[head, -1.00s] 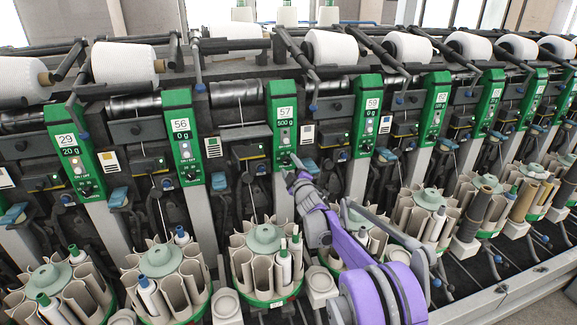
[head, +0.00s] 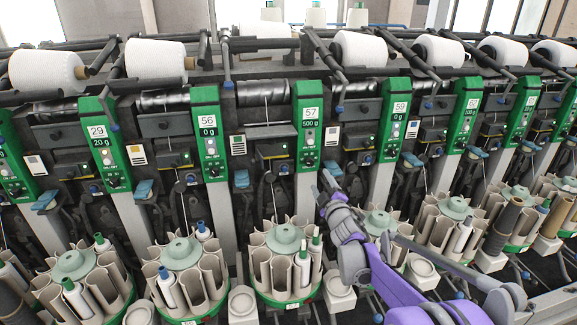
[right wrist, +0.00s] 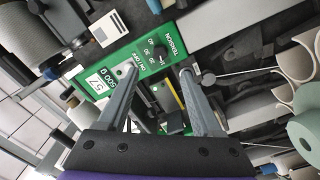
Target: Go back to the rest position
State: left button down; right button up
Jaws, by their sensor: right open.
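My right arm reaches in from the lower right of the head view. Its gripper (head: 326,184) is in front of the machine, just below and right of the green panel marked 57 (head: 309,125). In the right wrist view the two grey fingers (right wrist: 157,75) are apart with nothing between them. The green panel with its tension dial (right wrist: 158,60) shows just beyond the fingertips there. I cannot tell whether a finger touches it. My left gripper is in neither view.
Bobbin magazines (head: 284,236) stand in a row along the machine's front, close below and left of my right gripper. White yarn cones (head: 360,50) lie along the top. A grey rail (head: 545,312) runs at the lower right.

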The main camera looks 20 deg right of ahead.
jog(key=s+a+f+m+g+y+p, duration=0.1)
jog(key=s+a+f+m+g+p, duration=0.1)
jog(key=s+a, duration=0.6)
jog(key=s+a+f+m+g+y+p, duration=0.1)
jog(key=s+a+f+m+g, duration=0.3)
jog(key=s, duration=1.3)
jog(key=s+a+f+m+g+y+p, duration=0.2)
jog(key=s+a+g, duration=0.4)
jog(key=s+a, duration=0.6)
notch_tip(320, 180, down, 2)
jog(key=shift+s+a+m+p, duration=0.3)
jog(key=shift+m+p, duration=0.1)
jog(key=shift+p, duration=0.1)
